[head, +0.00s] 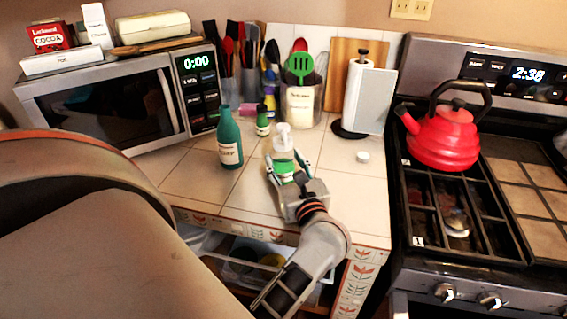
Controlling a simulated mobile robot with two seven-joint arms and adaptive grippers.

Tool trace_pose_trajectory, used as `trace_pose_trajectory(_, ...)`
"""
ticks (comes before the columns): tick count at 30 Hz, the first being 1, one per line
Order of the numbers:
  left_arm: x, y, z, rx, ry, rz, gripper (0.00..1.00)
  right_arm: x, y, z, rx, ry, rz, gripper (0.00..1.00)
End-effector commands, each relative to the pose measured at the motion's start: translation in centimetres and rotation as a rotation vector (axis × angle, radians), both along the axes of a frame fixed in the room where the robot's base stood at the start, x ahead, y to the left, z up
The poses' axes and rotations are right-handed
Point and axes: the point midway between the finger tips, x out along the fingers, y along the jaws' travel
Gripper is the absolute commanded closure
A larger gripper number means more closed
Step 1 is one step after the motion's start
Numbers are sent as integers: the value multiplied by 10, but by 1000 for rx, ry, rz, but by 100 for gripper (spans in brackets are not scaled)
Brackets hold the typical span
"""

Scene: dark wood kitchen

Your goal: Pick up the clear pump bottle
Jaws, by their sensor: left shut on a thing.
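The clear pump bottle (283,152) stands upright on the tiled counter (350,205), with a white pump head and a green label. My left gripper (284,170) is shut on the bottle's lower body, with one finger on each side. The gripper reaches it from the front edge of the counter and hides the bottle's base. I cannot tell whether the base touches the tiles. My right gripper is not in view.
A teal bottle (229,140) and a small green bottle (262,121) stand left of the pump bottle. A utensil crock (300,104), a paper towel holder (368,97) and a small white lid (363,157) are behind and right. The stove holds a red kettle (444,137). A microwave (115,100) stands left.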

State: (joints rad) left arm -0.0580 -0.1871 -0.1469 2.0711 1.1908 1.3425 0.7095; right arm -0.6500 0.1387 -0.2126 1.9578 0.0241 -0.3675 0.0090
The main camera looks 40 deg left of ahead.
Motion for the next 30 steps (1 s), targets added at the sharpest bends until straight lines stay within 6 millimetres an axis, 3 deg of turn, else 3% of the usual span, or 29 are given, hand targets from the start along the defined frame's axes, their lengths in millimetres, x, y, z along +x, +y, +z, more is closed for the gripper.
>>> trace_pose_trajectory(5, 0, 0, 2, 0, -1, 0, 82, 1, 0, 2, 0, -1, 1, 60)
trace_pose_trajectory(11, 0, 0, 19, 0, -4, 0, 82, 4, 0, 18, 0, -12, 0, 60)
trace_pose_trajectory(24, 0, 0, 87, -1, -2, 0, 82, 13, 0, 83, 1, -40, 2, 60)
trace_pose_trajectory(27, 0, 0, 97, -1, -2, 0, 82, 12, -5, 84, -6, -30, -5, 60)
trace_pose_trajectory(30, 0, 0, 101, 0, 0, 0, 82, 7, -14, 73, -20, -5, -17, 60)
